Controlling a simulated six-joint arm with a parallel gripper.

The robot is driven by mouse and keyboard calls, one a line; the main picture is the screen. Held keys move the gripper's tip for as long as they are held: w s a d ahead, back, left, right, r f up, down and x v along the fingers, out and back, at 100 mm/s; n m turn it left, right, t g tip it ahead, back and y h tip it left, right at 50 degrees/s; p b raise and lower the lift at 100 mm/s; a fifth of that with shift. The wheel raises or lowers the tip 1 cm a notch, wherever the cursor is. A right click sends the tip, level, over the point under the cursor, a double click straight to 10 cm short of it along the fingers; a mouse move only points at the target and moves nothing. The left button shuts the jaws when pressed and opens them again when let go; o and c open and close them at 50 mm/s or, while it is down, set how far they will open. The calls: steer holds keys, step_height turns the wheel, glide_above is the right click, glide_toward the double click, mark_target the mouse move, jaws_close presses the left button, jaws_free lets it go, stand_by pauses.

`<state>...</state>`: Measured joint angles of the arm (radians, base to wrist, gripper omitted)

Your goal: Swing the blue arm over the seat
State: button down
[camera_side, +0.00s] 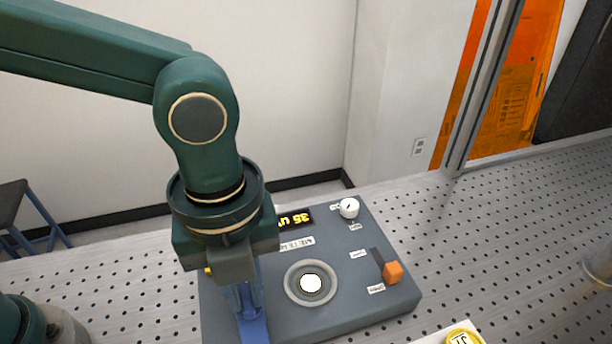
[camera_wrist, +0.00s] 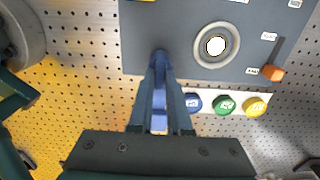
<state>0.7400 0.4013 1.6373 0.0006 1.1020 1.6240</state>
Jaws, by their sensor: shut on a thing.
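The blue arm (camera_side: 252,328) is at the left front of the grey instrument box (camera_side: 375,312). It also shows between my fingers in the wrist view (camera_wrist: 159,112). My gripper (camera_side: 243,305) points down and is shut on the blue arm; its fingers also show in the wrist view (camera_wrist: 159,75). The round seat (camera_side: 290,289) is a pale grey ring with a bright white centre, to the right of my gripper. It is uncovered, and the blue arm lies beside it. In the wrist view the seat (camera_wrist: 233,45) is up and right of my fingertips. My gripper hides part of the blue arm.
An orange slider knob (camera_side: 393,271) and a white dial (camera_side: 349,208) stand on the box's right side. A lit yellow display (camera_side: 295,218) is at the back. Blue (camera_wrist: 193,103), green (camera_wrist: 224,105) and yellow (camera_wrist: 255,106) round pieces sit on a white strip by the box.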

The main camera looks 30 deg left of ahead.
steer(key=shift+r+n, duration=0.1)
steer(key=shift+n, duration=0.2)
steer(key=n, duration=1)
steer(key=shift+n, duration=0.4)
steer(key=n, duration=0.5)
steer(key=shift+w, duration=0.1)
steer(key=shift+n, duration=2.7)
steer(key=c, duration=0.9)
jaws_free()
steer(key=shift+o, duration=0.2)
